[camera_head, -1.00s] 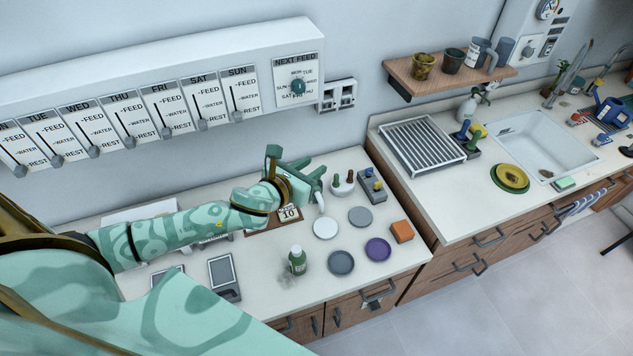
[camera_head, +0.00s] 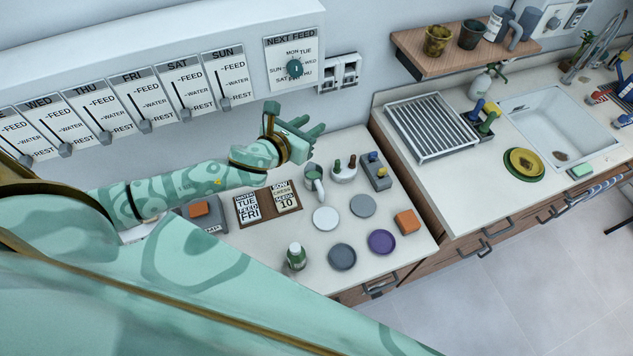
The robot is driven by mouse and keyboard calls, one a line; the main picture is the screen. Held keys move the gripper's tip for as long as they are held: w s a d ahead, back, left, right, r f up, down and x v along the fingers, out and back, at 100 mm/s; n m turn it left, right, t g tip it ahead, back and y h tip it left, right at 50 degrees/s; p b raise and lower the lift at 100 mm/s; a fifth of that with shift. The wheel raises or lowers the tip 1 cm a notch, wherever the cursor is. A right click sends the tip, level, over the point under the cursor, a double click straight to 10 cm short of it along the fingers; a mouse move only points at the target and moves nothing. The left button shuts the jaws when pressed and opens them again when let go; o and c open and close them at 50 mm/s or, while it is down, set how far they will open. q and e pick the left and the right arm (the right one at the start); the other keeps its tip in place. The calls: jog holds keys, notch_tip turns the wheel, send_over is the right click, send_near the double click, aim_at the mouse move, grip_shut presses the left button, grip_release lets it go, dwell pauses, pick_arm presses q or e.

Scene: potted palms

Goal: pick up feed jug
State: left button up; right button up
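A pale jug-like cup (camera_head: 313,181) with a greenish inside stands upright on the near counter, beside the calendar cards. I cannot tell which of the two is the feed jug. My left gripper (camera_head: 314,131) is above the back of the counter, beyond the pale cup and apart from it. Its fingers look spread, with nothing visible between them. My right gripper is not in view.
A small bottle (camera_head: 296,257) and several round coasters, including a purple one (camera_head: 381,242), occupy the front of the counter. A white holder (camera_head: 344,169) stands right of the pale cup. Pots share the shelf (camera_head: 455,60). A drying rack (camera_head: 431,126) lies on the right counter.

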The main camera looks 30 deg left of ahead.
pick_arm(q)
jog(key=g+b, duration=0.1)
jog(key=b, duration=3.2)
send_near(320, 198)
jog(key=x, duration=0.4)
jog(key=shift+d, duration=0.15)
jog(key=shift+w+f, duration=0.15)
jog(key=shift+w, duration=0.05)
jog(key=b+x, duration=0.3)
jog(key=x, duration=0.4)
jog(key=shift+f, duration=0.2)
jog(key=shift+r, duration=0.1)
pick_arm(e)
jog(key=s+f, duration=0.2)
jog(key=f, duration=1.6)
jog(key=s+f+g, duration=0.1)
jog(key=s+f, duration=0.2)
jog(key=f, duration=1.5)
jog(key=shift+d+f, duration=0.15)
pick_arm(q)
grip_shut()
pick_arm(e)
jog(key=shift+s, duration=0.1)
